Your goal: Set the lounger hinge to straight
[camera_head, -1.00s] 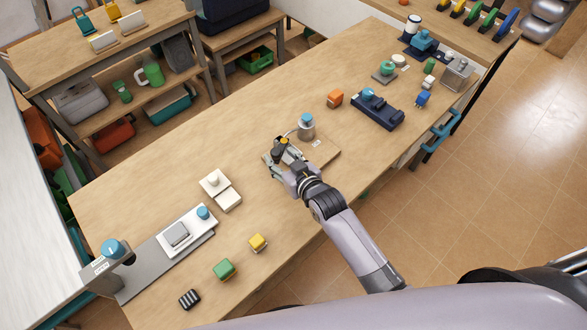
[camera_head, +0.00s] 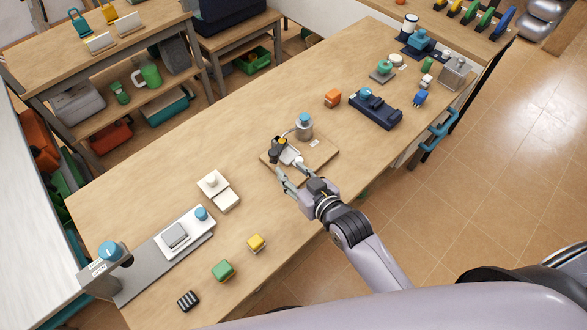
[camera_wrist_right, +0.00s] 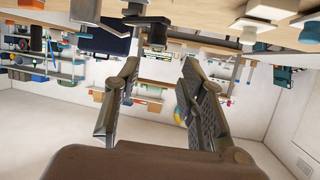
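On the long wooden table, a small wooden board (camera_head: 322,156) carries a grey cylinder with a blue cap (camera_head: 304,127) and a small jointed piece, dark with an orange spot (camera_head: 275,151) and a pale arm (camera_head: 291,155). This piece may be the lounger hinge; its exact angle is too small to tell. My right gripper (camera_head: 293,174) is at the near edge of the board, just in front of the jointed piece. Its fingers are apart, with nothing between them in the right wrist view (camera_wrist_right: 158,95). My left gripper is not in view.
Left of the board is a white two-part item (camera_head: 213,187). Nearer are yellow (camera_head: 256,243) and green (camera_head: 222,270) blocks. An orange block (camera_head: 332,98) and a dark blue fixture (camera_head: 376,110) are to the right. The table's middle left is bare.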

